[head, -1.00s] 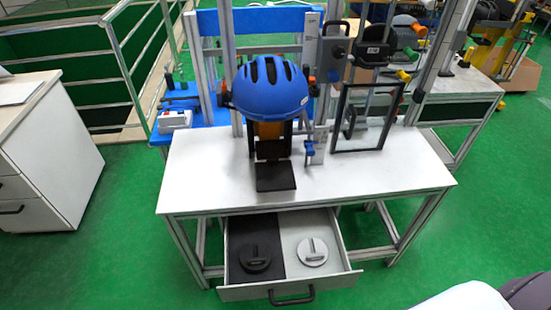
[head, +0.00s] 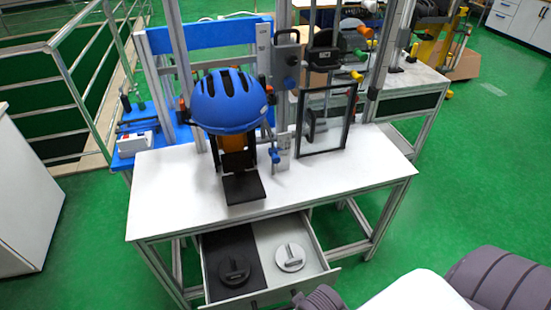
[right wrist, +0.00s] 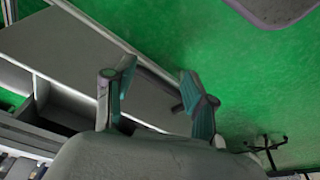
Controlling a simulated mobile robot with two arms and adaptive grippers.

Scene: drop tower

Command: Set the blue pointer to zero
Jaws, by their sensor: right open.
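A small blue pointer (head: 274,155) sits low on the upright post behind the white table, just right of the blue helmet (head: 229,100). A pale plate (head: 284,163), perhaps its scale, is beside it; any marks are too small to read. The helmet sits on a dark holder with a black base (head: 244,188). My left gripper is not in view.
An open drawer (head: 325,275) under the table (head: 165,187) holds a black and a grey disc. A black-framed clear panel (head: 323,121) stands on the table's right. A white cabinet (head: 28,185) is at left. The table's front right is bare.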

